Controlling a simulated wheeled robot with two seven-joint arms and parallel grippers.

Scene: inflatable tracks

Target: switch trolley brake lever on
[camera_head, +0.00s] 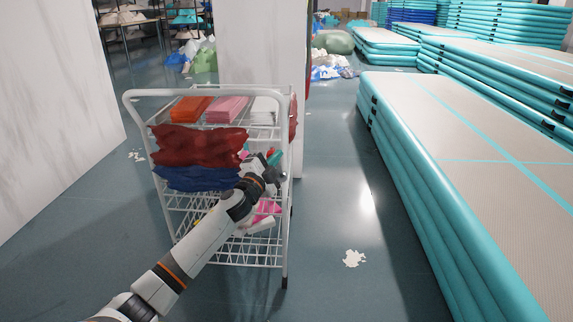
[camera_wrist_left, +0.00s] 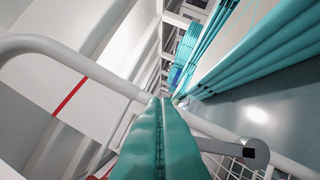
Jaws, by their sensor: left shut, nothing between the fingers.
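The trolley (camera_head: 131,96) is a white wire cart with a bent tube handle, standing in front of a white pillar. My left arm reaches to its right side. My left gripper (camera_head: 274,157) is at the right upright of the cart, small in the head view. In the left wrist view its teal fingers (camera_wrist_left: 160,125) are pressed together with nothing between them. A short grey rod with a dark end (camera_wrist_left: 252,153) sticks out beside the fingers, by the white tube; it may be the brake lever. My right gripper is not in view.
Orange (camera_head: 190,109) and pink folded sheets (camera_head: 226,109) lie on the top shelf; red cloth (camera_head: 198,145) and blue cloth (camera_head: 196,179) hang in front. Stacked teal inflatable mats (camera_head: 440,215) stand to the right. Floor between is clear except paper scraps (camera_head: 354,258).

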